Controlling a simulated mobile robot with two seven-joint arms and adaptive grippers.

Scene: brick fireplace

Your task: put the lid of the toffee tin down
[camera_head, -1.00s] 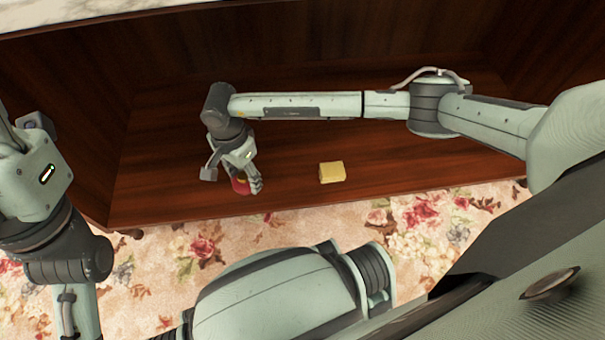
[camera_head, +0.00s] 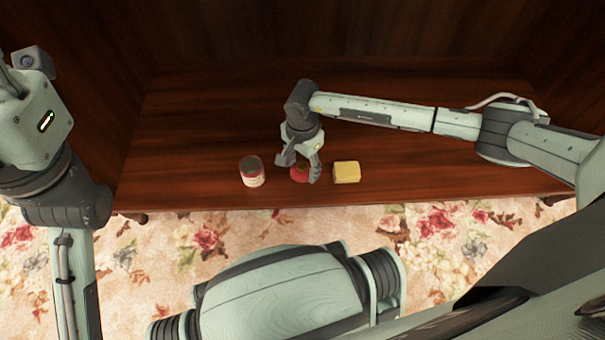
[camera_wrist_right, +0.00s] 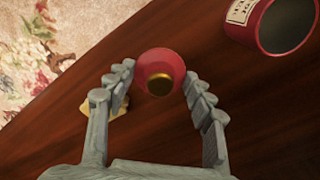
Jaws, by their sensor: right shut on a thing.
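My right gripper (camera_head: 300,168) is shut on the red lid (camera_head: 299,174), beside the tin and close above or at the wooden surface; I cannot tell if it touches. In the right wrist view the red lid (camera_wrist_right: 172,61) with its gold knob sits between the fingertips of the right gripper (camera_wrist_right: 158,78). The toffee tin (camera_head: 252,178), red with a pale label, stands upright and open just left of the gripper. The tin's dark open top also shows in the right wrist view (camera_wrist_right: 288,25). My left gripper (camera_head: 8,82) is at the left edge, its fingers mostly cut off.
A yellow block (camera_head: 346,172) lies just right of the right gripper. The brown wooden surface (camera_head: 200,130) is clear behind the tin and to its left. Its front edge is close, with floral carpet (camera_head: 440,225) below. Dark wooden walls enclose the back and sides.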

